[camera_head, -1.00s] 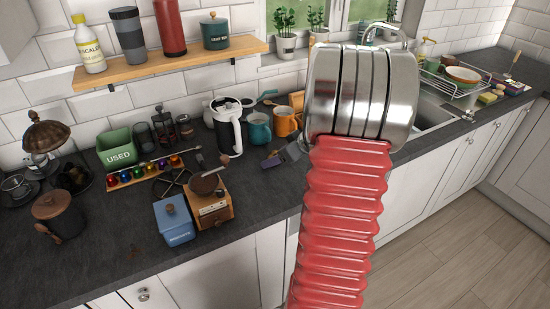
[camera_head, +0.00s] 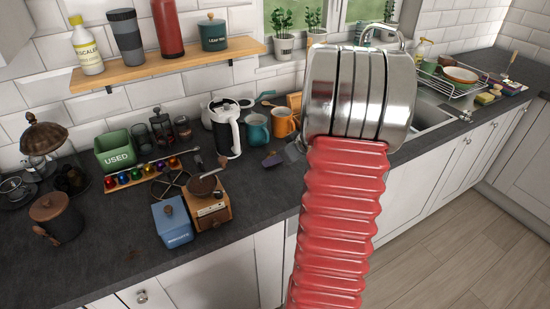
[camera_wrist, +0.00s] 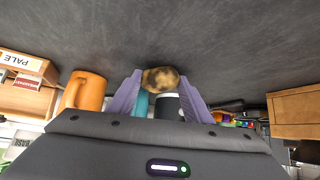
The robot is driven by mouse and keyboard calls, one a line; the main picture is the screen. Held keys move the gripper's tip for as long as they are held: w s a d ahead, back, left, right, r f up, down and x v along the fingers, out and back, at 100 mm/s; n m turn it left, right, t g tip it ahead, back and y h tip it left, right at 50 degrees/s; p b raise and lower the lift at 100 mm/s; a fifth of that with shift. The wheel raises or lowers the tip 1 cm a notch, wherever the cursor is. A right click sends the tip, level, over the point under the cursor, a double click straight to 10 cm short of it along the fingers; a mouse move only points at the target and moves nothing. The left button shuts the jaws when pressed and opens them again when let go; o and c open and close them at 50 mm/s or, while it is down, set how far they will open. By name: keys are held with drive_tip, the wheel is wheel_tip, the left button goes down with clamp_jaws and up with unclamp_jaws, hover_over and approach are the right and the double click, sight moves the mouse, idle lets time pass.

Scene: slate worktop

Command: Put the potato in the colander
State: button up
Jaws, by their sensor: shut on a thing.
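The potato (camera_wrist: 160,79), brown with dark patches, is between the purple fingers of my gripper (camera_wrist: 160,88) in the wrist view. The fingers are shut on it from both sides. In the head view my gripper (camera_head: 273,160) shows small beside my red arm, low over the worktop near the mugs. The potato cannot be made out there. I cannot make out a colander in either view; my arm hides part of the worktop and sink.
A teal mug (camera_head: 257,130) and an orange mug (camera_head: 284,122) stand just behind my gripper. A dish rack (camera_head: 455,82) stands beyond the sink (camera_head: 430,118).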

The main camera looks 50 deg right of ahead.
drive_tip(key=shift+r, duration=0.15)
drive_tip(key=shift+s+r, duration=0.15)
drive_tip(key=shift+r, duration=0.05)
wheel_tip(320, 180, up, 6)
drive_tip(key=shift+r, duration=0.15)
drive_tip(key=s+a, duration=0.3)
drive_tip(key=s, duration=0.6)
drive_tip(key=s+a, duration=0.3)
drive_tip(key=s, duration=0.6)
drive_tip(key=shift+s, duration=0.4)
drive_tip(key=shift+w+a, duration=0.1)
drive_tip(key=shift+w, duration=0.1)
